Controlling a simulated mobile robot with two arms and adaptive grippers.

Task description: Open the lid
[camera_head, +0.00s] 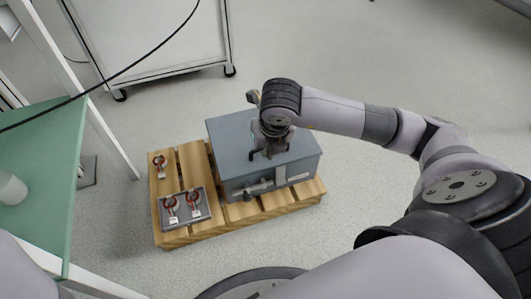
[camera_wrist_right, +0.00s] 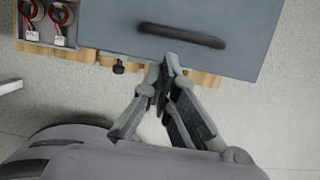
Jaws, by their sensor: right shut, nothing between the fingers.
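A blue-grey box (camera_head: 235,135) stands on a wooden pallet, and its flat lid is down. In the right wrist view the lid (camera_wrist_right: 250,25) fills the upper part, with a long dark handle (camera_wrist_right: 180,36) on it. My right gripper (camera_head: 268,153) is above the lid in the head view and hides part of it. In the wrist view the right gripper (camera_wrist_right: 167,75) is shut and empty, its tips seen near the lid's front edge and apart from the handle. Whether the tips touch the lid cannot be told. My left gripper is out of view.
The pallet (camera_head: 160,238) holds a grey tray (camera_head: 182,222) with two red-ringed parts and another such part (camera_head: 159,164) behind it, left of the box. A green-topped table (camera_head: 45,170) is at the left, a white wheeled cabinet (camera_head: 150,40) behind. The floor at right is clear.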

